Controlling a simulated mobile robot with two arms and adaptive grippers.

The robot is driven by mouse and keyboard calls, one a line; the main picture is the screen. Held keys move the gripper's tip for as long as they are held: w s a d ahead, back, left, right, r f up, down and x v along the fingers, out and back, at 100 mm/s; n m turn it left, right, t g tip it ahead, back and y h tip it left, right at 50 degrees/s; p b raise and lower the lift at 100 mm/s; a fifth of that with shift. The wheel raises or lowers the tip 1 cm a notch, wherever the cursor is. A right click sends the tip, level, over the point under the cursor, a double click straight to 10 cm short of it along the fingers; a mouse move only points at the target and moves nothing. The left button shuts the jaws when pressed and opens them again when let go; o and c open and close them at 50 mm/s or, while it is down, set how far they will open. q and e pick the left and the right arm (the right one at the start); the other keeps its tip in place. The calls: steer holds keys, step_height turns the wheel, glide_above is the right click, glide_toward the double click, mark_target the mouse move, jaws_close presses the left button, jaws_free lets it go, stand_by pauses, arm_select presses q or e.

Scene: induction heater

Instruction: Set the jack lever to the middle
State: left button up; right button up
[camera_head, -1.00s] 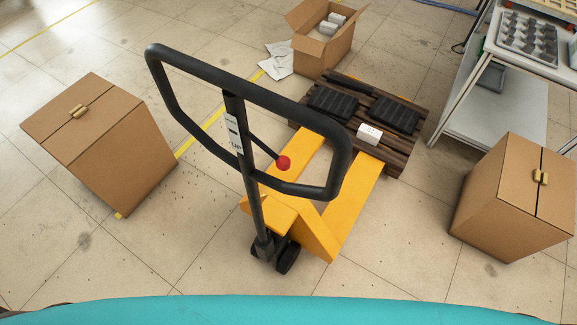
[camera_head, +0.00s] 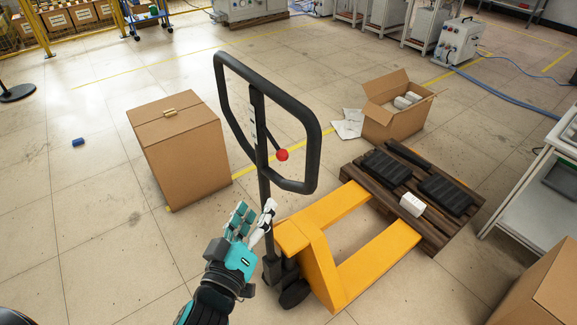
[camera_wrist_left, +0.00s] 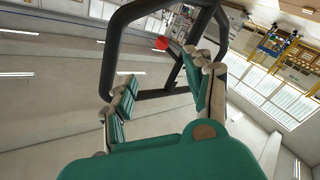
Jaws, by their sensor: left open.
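The yellow pallet jack (camera_head: 322,257) stands on the floor with its dark looped handle (camera_head: 318,125) upright. The jack lever is a thin rod on the handle with a red ball knob (camera_head: 282,155) at its end, inside the loop. My left gripper (camera_head: 252,222) is open and empty, low beside the handle's shaft and below the red knob. In the left wrist view the handle (camera_wrist_left: 112,50) rises beyond the open fingers (camera_wrist_left: 160,95), and the red knob (camera_wrist_left: 161,43) shows beyond and apart from them. The right gripper is not in view.
A closed cardboard box (camera_head: 183,155) stands left of the handle. A wooden pallet (camera_head: 455,228) with dark parts lies at the forks' far end. An open box (camera_head: 392,118) stands behind it. A table (camera_head: 530,200) and another box (camera_head: 545,295) are at the right. Floor at left is mostly clear.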

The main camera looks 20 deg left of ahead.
arm_select(q)
steer(key=p, duration=0.2)
glide_toward(280, 160)
steer(key=w+p, duration=0.1)
steer(key=w, duration=0.4)
steer(key=w+p, duration=0.1)
steer(key=w, duration=0.4)
steer(key=shift+w+d+r, duration=0.1)
steer(key=shift+w+d, duration=0.1)
steer(key=shift+w+p, duration=0.3)
steer(key=shift+w, duration=0.35)
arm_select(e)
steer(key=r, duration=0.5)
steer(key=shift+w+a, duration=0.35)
arm_select(q)
steer(key=shift+c, duration=0.4)
